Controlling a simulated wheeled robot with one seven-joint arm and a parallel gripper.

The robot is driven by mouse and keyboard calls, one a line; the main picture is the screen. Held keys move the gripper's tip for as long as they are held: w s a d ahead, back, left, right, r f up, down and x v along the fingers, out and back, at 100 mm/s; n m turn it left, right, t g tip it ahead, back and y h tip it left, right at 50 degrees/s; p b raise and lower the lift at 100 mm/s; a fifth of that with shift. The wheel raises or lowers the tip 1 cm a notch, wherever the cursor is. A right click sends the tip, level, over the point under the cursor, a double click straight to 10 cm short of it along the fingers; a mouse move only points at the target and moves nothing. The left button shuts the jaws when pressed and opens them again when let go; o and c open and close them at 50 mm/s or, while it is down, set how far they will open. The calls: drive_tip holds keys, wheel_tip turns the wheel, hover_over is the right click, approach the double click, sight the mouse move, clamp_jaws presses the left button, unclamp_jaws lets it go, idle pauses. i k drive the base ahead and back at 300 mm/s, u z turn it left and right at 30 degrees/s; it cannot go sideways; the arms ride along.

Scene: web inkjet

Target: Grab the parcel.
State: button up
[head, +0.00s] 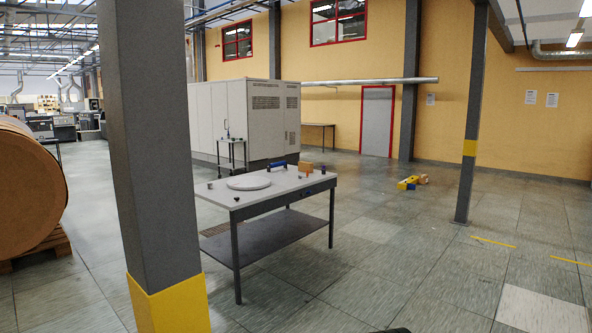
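A small orange-brown box (305,167), which looks like a parcel, rests at the far edge of a grey-topped table (225,197) in the middle of the head view. A second small tan box (423,179) lies on the floor farther back, beside a yellow and blue item (406,184). I cannot tell for sure which box is the parcel.
The table also bears a white round plate (249,183), a blue item (277,166) and several small things. A grey pillar with a yellow base (168,303) stands close at left; another pillar (469,147) stands at right. Floor right of the table is open.

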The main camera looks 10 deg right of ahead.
sight(303, 166)
drive_tip(key=z, duration=0.1)
drive_tip(key=i, duration=0.8)
drive_tip(key=z, duration=0.25)
drive_tip(key=i, duration=2.05)
drive_tip(key=z, duration=0.35)
drive_tip(key=i, duration=3.6)
drive_tip(key=u, duration=0.2)
drive_tip(key=i, duration=1.5)
drive_tip(key=u, duration=0.1)
